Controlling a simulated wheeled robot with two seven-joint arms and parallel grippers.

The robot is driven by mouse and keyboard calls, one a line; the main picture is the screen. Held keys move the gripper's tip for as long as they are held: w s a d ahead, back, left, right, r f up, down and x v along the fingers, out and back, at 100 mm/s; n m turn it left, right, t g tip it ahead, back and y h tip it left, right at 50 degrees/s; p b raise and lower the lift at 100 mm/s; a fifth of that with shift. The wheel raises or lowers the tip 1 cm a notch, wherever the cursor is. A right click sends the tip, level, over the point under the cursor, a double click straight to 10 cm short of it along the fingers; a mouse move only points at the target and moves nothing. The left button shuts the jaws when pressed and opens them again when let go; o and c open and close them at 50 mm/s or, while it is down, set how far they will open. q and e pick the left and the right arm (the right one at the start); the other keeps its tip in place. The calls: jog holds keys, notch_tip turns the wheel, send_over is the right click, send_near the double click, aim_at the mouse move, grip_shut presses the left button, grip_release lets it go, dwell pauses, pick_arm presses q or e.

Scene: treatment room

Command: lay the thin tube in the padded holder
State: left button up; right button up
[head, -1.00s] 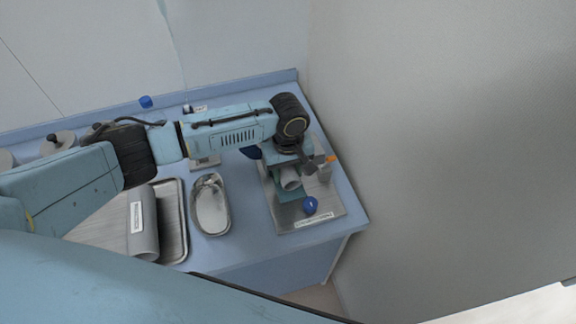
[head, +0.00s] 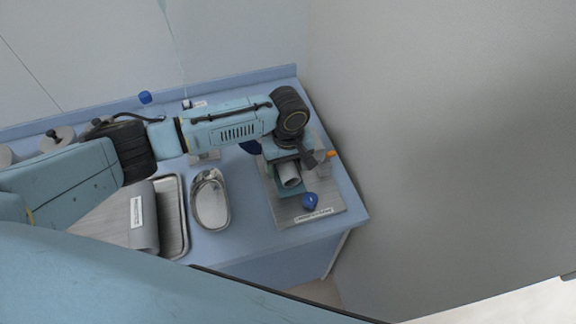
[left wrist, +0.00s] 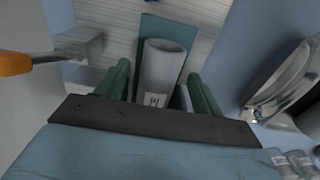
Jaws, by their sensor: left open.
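A pale grey hollow tube with a label (left wrist: 164,68) lies over a teal pad (left wrist: 160,30); in the head view the tube (head: 289,174) shows below my left wrist, with the pad (head: 298,190) under it. My left gripper (left wrist: 158,88) is open, with one green finger on each side of the tube and gaps visible beside it. Its jaws are partly hidden by the wrist in the head view. A larger grey curved piece with a label (head: 144,225) sits at the left tray. I cannot tell surely which piece is the padded holder. My right gripper is not in view.
The pad is on a grey board (head: 325,195) with a blue knob (head: 310,201). A grey block (left wrist: 80,45) and an orange-handled tool (left wrist: 15,63) are close beside the gripper. A metal kidney dish (head: 196,205) and tray (head: 182,240) stand left. A wall is at right.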

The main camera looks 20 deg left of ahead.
pick_arm(q)
notch_tip(320, 180, up, 13)
jog(key=shift+f+p, duration=0.15)
jog(key=shift+p, duration=0.15)
